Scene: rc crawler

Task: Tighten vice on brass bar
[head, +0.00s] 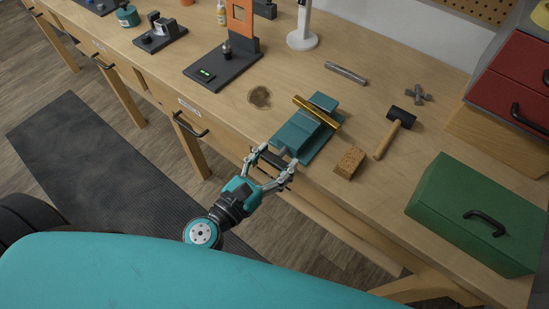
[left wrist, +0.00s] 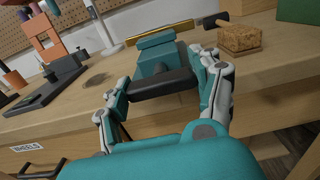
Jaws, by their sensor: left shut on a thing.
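The teal vice (head: 303,134) stands at the front edge of the wooden workbench. The brass bar (head: 318,111) lies across the vice at its jaws and sticks out on both sides. It also shows behind the vice in the left wrist view (left wrist: 160,33). My left gripper (head: 270,166) is at the front of the vice, with its fingers at the two ends of the dark handle bar (left wrist: 151,84), shut on it. The vice body (left wrist: 156,50) partly hides the bar in the left wrist view. Whether the jaws touch the bar is hard to tell. My right gripper is not in view.
A cork-like block (head: 350,162), a hammer (head: 394,133) and a green toolbox (head: 477,214) are right of the vice. A metal rod (head: 346,73) lies behind it. A dark stand with an orange frame (head: 240,27) is left. A drawer handle (head: 188,125) juts from the bench front.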

